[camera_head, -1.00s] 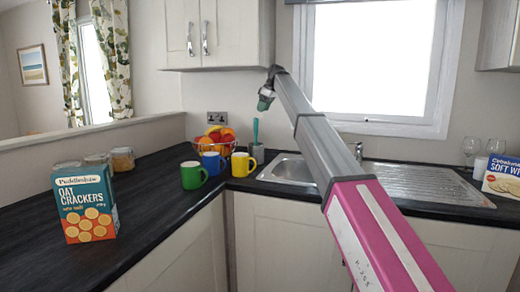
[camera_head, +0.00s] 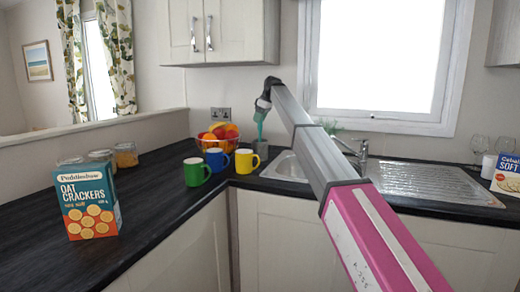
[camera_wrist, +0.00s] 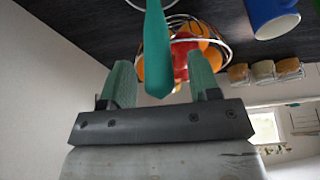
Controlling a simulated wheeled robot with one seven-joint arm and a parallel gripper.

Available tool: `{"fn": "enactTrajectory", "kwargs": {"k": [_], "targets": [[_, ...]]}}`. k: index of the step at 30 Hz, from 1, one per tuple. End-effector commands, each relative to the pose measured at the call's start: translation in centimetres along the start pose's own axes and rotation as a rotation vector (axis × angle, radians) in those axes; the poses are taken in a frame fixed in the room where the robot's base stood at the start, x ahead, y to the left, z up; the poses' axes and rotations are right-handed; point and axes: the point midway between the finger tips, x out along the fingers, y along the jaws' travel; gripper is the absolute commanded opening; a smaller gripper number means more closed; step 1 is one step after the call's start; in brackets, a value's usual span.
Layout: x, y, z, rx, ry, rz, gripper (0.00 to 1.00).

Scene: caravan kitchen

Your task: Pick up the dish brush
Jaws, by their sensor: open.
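The dish brush (camera_head: 259,124) shows as a teal handle standing upright in a grey holder (camera_head: 260,149) on the counter, beside the yellow mug. In the wrist view the teal brush handle (camera_wrist: 157,50) hangs in the picture between the two green fingers, its end near the gripper's palm. My gripper (camera_head: 262,105) is at the top of the handle in the head view. My gripper (camera_wrist: 158,82) is open, with a finger on each side of the handle and gaps on both sides. The brush's lower end is hidden.
A yellow mug (camera_head: 246,161), a blue mug (camera_head: 216,161) and a green mug (camera_head: 196,172) stand left of the holder. A fruit basket (camera_head: 218,137) is behind them. The sink (camera_head: 286,168) is to the right. A cracker box (camera_head: 88,202) stands at the left.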

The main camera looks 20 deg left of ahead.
Motion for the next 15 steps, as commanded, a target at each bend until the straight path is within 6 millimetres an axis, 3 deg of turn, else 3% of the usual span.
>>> {"fn": "enactTrajectory", "kwargs": {"k": [3, 10, 11, 15], "targets": [[1.41, -0.01, 0.01, 0.0, -0.001, -0.001, 0.56], [1.59, 0.02, -0.01, 0.0, -0.001, 0.0, 0.56], [1.58, 0.02, -0.01, 0.0, 0.0, 0.0, 0.5], [1.57, 0.03, 0.0, 0.0, -0.001, 0.0, 0.04]]}}
